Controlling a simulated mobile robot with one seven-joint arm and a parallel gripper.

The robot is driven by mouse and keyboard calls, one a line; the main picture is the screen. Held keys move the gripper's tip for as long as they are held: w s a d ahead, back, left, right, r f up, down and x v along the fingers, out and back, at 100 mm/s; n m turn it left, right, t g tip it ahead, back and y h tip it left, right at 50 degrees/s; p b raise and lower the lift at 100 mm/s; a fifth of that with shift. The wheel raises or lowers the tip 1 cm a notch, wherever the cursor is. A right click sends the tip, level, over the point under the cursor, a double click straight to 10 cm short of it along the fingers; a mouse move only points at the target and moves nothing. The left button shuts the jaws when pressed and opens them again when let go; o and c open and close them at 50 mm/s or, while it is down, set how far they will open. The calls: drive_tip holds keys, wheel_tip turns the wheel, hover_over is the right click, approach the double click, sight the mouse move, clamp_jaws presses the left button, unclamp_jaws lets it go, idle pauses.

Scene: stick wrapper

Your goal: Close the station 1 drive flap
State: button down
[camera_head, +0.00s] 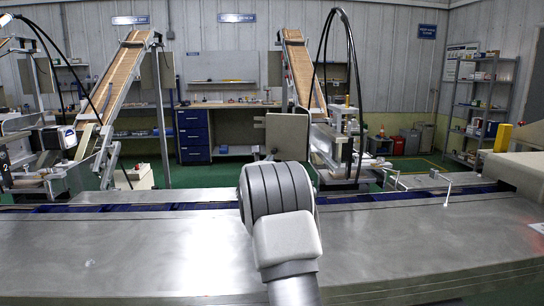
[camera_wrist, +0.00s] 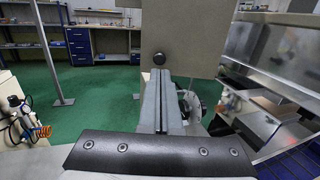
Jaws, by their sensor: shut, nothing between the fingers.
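A flat beige panel, which looks like the drive flap (camera_head: 287,134), stands upright beyond the metal bench, just above my arm in the head view. In the wrist view the flap (camera_wrist: 205,30) fills the upper middle, with a round black knob (camera_wrist: 159,58) near its lower left. My gripper (camera_wrist: 161,74) is shut and empty, its two grey fingers side by side with their tips just below the knob in the picture. I cannot tell whether the tips touch the flap. In the head view my own arm hides the gripper. The flap's hinge cannot be made out.
A long metal bench (camera_head: 120,240) spans the foreground. An inclined wooden conveyor (camera_head: 303,72) and black hoses rise behind the flap. Metal machine parts (camera_wrist: 275,75) stand close on the right in the wrist view. Green floor (camera_wrist: 105,90) is open at left.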

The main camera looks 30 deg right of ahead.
sight(273, 152)
drive_tip(key=shift+x, duration=2.45)
drive_tip(key=shift+w, duration=0.15)
